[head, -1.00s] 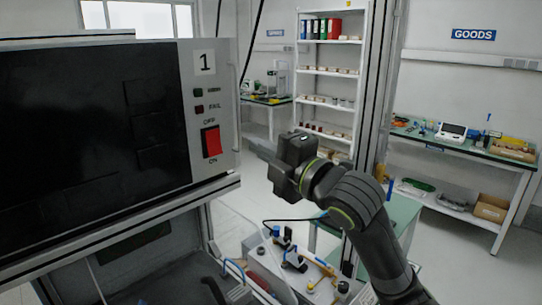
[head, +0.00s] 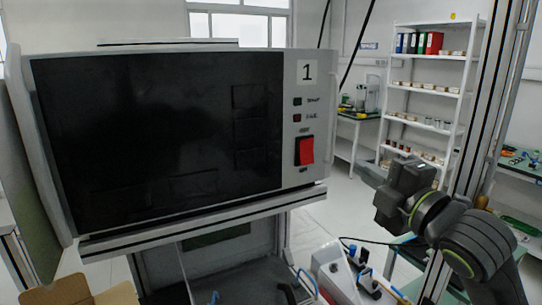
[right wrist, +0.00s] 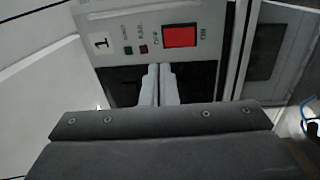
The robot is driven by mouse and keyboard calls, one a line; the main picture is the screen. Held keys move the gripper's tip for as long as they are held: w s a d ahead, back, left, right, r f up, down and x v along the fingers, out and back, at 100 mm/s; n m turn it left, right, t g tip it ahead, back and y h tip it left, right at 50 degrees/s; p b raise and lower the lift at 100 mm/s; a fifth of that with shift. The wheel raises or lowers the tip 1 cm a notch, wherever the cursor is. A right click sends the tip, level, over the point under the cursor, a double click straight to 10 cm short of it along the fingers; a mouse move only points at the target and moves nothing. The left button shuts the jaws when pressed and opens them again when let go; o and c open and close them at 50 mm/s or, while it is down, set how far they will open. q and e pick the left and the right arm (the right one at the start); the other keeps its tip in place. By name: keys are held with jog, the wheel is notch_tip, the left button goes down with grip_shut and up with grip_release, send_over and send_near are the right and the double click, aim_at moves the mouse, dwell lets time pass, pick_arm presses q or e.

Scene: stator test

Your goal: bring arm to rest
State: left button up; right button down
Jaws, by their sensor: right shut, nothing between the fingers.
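My right gripper (head: 368,172) is right of the test panel (head: 312,74) in the head view, a little lower than its red switch (head: 304,151), and apart from it. In the right wrist view my right gripper's pale fingers (right wrist: 161,84) are shut together with nothing between them. The red switch (right wrist: 180,36) shows beyond the fingertips, with the ON and OFF labels at its sides. My left gripper is in neither view.
A large dark screen (head: 160,125) fills the left of the test unit. A cardboard box (head: 98,292) is at bottom left. An upright post (head: 490,100) stands behind my right arm. A white shelf (head: 432,88) and a bench stand at the back.

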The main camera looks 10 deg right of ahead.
jog(key=s+d+f+m+g+h, duration=0.2)
jog(key=f+m, duration=0.2)
jog(key=f, duration=0.5)
jog(key=s+d+f+m+g+h, duration=0.2)
jog(key=f+m, duration=0.2)
jog(key=f, duration=0.5)
jog(key=s+d+f+m+g+h, duration=0.1)
jog(key=f+m+g, duration=0.15)
jog(key=f, duration=0.65)
jog(key=s+d+f+m+g+h, duration=0.15)
jog(key=s+f+m+g, duration=0.35)
jog(key=s+f, duration=0.6)
jog(key=s+d+f+m+g+h, duration=0.1)
jog(key=s+f+m+g+h, duration=0.15)
jog(key=s+f+m, duration=0.85)
notch_tip(320, 180, down, 23)
jog(key=s+d+n+g+y, duration=0.1)
jog(key=s+d+n+g, duration=0.1)
jog(key=n, duration=0.3)
jog(key=s+a+f+g, duration=0.1)
jog(key=s+f, duration=1.4)
jog(key=shift+a+y, duration=0.2)
jog(key=shift+y, duration=0.2)
jog(key=shift+f+m, duration=0.1)
jog(key=shift+m, duration=0.15)
